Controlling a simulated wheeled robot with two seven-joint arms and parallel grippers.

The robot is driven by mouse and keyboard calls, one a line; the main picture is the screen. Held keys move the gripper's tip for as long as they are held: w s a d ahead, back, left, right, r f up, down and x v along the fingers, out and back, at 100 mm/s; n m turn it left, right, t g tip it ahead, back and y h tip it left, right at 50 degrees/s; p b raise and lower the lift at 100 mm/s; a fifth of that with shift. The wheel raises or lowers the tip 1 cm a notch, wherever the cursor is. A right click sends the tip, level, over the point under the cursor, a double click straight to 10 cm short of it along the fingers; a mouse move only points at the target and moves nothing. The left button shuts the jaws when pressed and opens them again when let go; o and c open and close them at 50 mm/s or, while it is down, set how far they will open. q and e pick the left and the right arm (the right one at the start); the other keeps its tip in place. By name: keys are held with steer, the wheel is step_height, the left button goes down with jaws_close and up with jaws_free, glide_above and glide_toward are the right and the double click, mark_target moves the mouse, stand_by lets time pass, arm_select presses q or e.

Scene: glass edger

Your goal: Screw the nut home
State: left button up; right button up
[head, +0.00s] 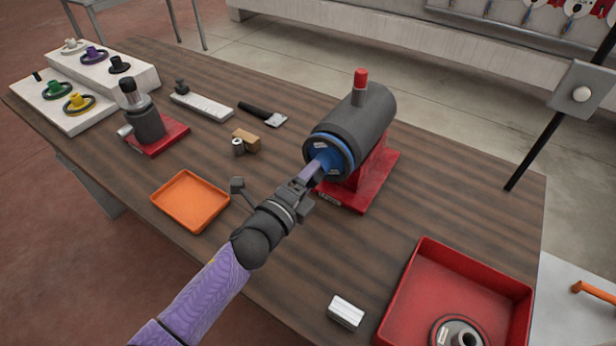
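The dark grey edger drum (360,115) sits on a red base (375,180) right of the table's middle, with a red cap (361,78) on top. A blue disc (335,148) is on its front face, towards me. My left gripper (314,172) reaches up from the lower left, its tip right at the middle of this disc. The gripper and wrist cover that middle, so I cannot make out the nut or whether the fingers are closed on it. My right gripper is not in view.
An orange tray (189,201) lies left of my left arm. A red bin (455,290) with a grey wheel stands at the lower right, beside a silver block (346,312). A grey device (147,122) and white racks (105,66) of coloured wheels stand far left.

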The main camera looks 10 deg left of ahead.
arm_select(q)
jaws_close()
steer(key=shift+f+m+b, duration=0.15)
steer(key=shift+m+b, duration=0.15)
steer(key=shift+m, duration=0.6)
steer(key=m+b, duration=0.1)
steer(key=m, duration=0.4)
steer(key=shift+m, duration=0.4)
steer(key=m, duration=0.5)
steer(key=shift+m, duration=0.3)
steer(key=m+p, duration=0.1)
steer(key=m, duration=0.6)
steer(key=m+p, duration=0.1)
steer(key=m, duration=0.2)
steer(key=shift+r+m+p, duration=0.3)
steer(key=shift+r, duration=0.1)
steer(key=shift+m, duration=1.2)
steer(key=shift+f+m, duration=0.25)
steer(key=shift+m, duration=0.45)
steer(key=shift+o, duration=2)
jaws_free()
